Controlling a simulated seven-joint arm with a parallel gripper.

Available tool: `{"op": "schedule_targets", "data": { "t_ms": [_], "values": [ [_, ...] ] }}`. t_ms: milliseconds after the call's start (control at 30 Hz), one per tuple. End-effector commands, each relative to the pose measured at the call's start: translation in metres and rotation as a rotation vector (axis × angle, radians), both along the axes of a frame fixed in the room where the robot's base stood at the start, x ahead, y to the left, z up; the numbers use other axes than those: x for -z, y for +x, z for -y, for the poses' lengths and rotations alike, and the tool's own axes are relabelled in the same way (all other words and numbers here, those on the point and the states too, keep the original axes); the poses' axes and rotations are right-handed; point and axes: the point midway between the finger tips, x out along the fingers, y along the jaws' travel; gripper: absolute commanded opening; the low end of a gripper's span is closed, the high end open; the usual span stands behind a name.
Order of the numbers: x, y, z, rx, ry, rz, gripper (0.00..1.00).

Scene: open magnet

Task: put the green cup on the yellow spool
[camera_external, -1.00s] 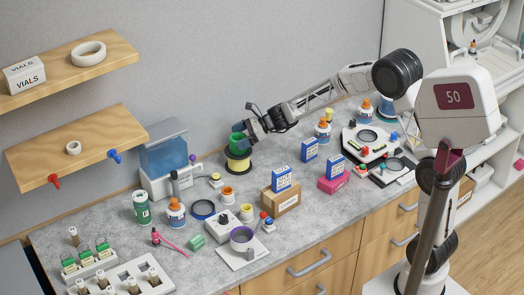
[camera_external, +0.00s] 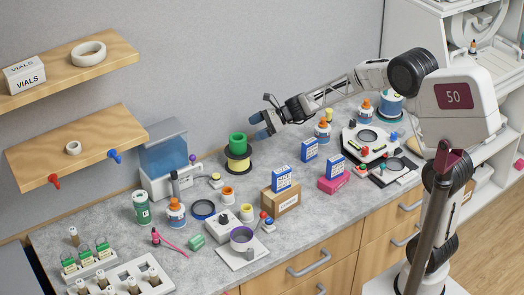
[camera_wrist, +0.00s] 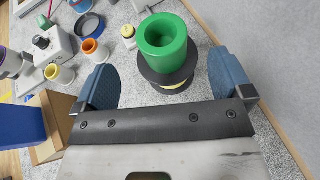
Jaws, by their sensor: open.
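The green cup (camera_external: 238,143) stands upright on top of the yellow spool (camera_external: 238,164), on the spool's dark upper flange. The spool stands on the counter near the back wall. In the wrist view the green cup (camera_wrist: 163,40) is seen from above, its opening facing up, and it hides most of the spool, with its dark flange (camera_wrist: 150,78) showing below. My gripper (camera_external: 258,126) is open and empty, to the right of the cup and apart from it. Its blue fingers (camera_wrist: 166,85) are spread wide in the wrist view.
A blue-and-white box on a cardboard box (camera_external: 284,201) stands to the front right. Bottles, small cups and a blue water tank (camera_external: 164,155) stand to the left. The grey wall is close behind the spool. Bare counter (camera_external: 262,172) lies in front and right of it.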

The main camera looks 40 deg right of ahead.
Motion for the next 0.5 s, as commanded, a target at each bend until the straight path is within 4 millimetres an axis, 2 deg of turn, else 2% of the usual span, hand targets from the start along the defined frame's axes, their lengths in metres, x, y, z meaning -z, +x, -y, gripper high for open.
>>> {"op": "schedule_targets", "data": {
  "t_ms": [200,500],
  "values": [
    [-0.012,-0.01,0.026,0.001,-0.001,0.002,0.98],
    [-0.018,-0.016,0.039,0.0,0.0,0.001,0.98]
  ]
}}
